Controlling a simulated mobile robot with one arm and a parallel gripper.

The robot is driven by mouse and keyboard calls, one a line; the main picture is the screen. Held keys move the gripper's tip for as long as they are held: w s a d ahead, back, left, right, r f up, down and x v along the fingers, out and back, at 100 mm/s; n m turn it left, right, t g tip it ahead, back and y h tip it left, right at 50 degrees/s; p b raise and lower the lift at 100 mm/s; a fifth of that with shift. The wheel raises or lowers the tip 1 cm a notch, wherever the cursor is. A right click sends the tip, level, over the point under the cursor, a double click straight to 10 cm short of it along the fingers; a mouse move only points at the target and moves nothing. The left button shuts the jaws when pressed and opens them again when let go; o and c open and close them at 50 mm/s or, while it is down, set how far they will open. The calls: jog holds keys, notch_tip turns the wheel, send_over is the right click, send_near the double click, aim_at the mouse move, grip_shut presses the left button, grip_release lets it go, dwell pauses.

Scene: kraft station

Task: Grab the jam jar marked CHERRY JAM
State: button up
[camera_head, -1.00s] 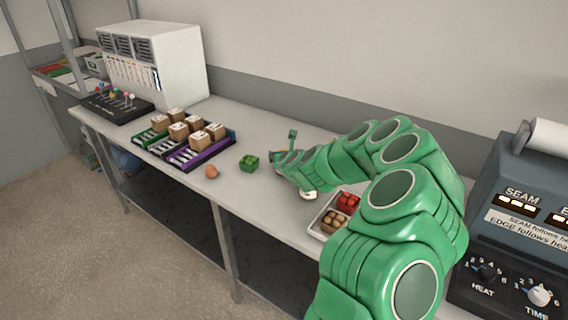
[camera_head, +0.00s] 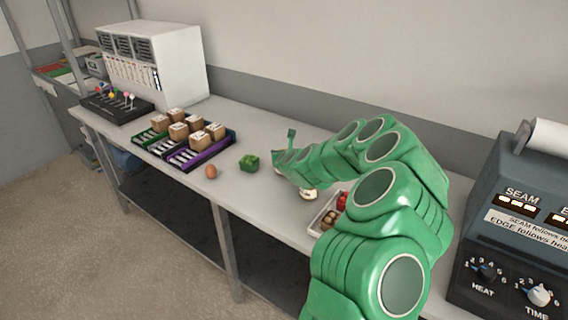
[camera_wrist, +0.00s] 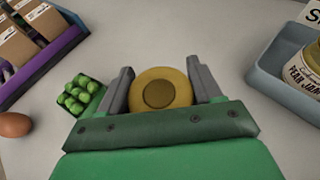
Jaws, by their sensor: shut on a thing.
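In the wrist view my gripper (camera_wrist: 161,72) is shut on a round jar with a dull gold lid (camera_wrist: 158,93), seen from above between the two grey fingers. Its label is hidden, so I cannot read whether it says CHERRY JAM. Another jar (camera_wrist: 300,70), its label reading PEAR JAM, stands in a blue-grey tray (camera_wrist: 262,85) at the right, apart from my gripper.
A green carton of round green things (camera_head: 249,163) and an egg (camera_head: 211,172) lie left of my gripper. Beyond are purple (camera_head: 212,154) and green (camera_head: 146,139) crates with brown boxes. A tray with red and brown items (camera_head: 316,226) and a sealing machine (camera_head: 515,200) are right.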

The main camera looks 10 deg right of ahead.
jog(key=shift+c, duration=0.6)
jog(key=shift+r, duration=0.1)
